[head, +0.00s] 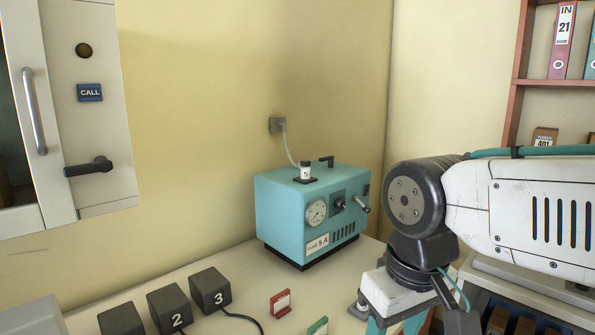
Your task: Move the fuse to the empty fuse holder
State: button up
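A turquoise box (285,215) labelled "FUSE 5 A" stands on the counter against the wall. A small white cylinder with a dark cap and a mark like "5" (305,172), likely a fuse, stands upright on a black base on the box's top. I cannot make out an empty fuse holder. The white and teal end of my arm, with my gripper (395,318), is at the bottom right, right of and nearer than the box. It is apart from the white cylinder. Its fingertips are cut off by the lower edge, so its opening and any held thing are hidden.
Black numbered blocks (210,290) with a cable stand at the front left. A red stand (280,303) and a green one (318,327) are on the counter. A cord runs from the box to a wall socket (277,124). A shelf (515,80) is at right.

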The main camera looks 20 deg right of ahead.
aim_at(305, 169)
jog(key=z, duration=0.8)
jog(key=k, duration=0.2)
jog(key=z, duration=1.05)
jog(key=k, duration=1.1)
jog(key=z, duration=0.55)
jog(key=i, duration=1.55)
jog(key=u, duration=1.45)
jog(key=i, duration=0.85)
jog(key=u, duration=1)
